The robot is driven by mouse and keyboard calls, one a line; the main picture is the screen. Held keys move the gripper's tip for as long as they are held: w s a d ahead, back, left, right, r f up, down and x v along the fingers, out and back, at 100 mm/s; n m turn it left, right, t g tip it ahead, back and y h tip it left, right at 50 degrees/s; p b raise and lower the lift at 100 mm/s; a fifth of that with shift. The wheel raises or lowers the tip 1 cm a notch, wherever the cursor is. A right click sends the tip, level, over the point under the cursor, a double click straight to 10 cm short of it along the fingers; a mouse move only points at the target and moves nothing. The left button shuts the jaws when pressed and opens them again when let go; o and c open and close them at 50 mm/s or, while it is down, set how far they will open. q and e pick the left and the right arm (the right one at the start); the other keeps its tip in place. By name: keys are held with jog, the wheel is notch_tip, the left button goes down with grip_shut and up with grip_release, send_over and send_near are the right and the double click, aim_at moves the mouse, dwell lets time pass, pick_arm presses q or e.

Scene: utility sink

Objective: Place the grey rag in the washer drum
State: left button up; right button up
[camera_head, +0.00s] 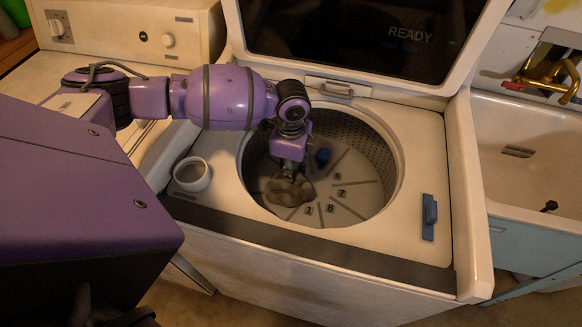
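The grey rag (286,191) is a bunched, brownish-grey cloth inside the open washer drum (378,150), at the near left part of the drum. My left gripper (290,173) reaches down into the drum from above and its fingertips meet the top of the rag. The fingers look closed on the cloth, though they are small and dark here. I cannot tell whether the rag's underside touches the drum floor. My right gripper is not seen.
The washer lid (350,40) stands open behind the drum. A small white cup (192,174) sits left of the opening and a blue-handled item (429,216) lies right of it. A sink (525,150) with a brass faucet (545,80) is at right.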

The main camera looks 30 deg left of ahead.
pick_arm(q)
jog(key=o, duration=0.4)
notch_tip(320, 180, up, 12)
jog(key=shift+r+p, duration=0.15)
jog(key=shift+p, duration=0.3)
